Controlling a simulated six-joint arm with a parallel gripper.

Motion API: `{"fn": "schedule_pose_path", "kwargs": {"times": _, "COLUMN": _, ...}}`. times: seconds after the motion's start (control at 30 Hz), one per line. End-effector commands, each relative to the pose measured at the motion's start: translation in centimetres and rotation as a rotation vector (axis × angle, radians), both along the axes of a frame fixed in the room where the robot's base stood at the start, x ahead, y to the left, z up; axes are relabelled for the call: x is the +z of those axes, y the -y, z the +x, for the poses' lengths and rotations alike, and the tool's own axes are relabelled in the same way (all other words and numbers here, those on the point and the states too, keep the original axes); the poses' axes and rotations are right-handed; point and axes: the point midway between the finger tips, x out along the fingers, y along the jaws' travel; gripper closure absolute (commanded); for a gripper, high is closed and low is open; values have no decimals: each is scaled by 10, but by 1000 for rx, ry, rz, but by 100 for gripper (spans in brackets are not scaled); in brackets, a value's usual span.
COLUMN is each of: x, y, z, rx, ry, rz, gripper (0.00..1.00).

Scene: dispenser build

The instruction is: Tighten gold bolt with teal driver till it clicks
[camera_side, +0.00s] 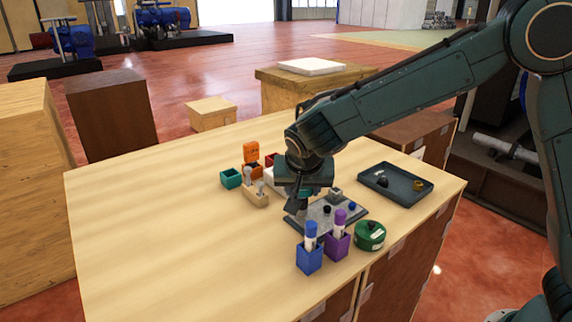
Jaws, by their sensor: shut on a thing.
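My gripper (297,206) points down over the grey plate (325,214) and is shut on the teal driver (311,192), of which only a small teal patch shows beside the jaws. The plate lies on the wooden table and bears a black knob, a blue knob and a small grey block. The driver's tip is hidden, so I cannot tell whether it touches a bolt. A small gold piece (418,185) lies in the dark tray (396,196) at the right; it is too small to identify as the gold bolt.
A blue holder (309,259) and a purple holder (337,242), each with a capped tube, stand in front of the plate. A round green container (370,235) is beside them. Teal (230,179) and orange (251,153) boxes and a wooden holder (256,197) stand left. The table's left is clear.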

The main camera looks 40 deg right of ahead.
Motion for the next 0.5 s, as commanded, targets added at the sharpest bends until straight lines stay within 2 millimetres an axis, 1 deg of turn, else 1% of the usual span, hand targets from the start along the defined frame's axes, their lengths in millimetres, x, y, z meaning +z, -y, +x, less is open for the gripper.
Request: {"fn": "schedule_pose_path", "kwargs": {"times": 0.5, "x": -5, "y": 0, "z": 0, "rx": -1, "ry": 0, "rz": 0, "gripper": 94}}
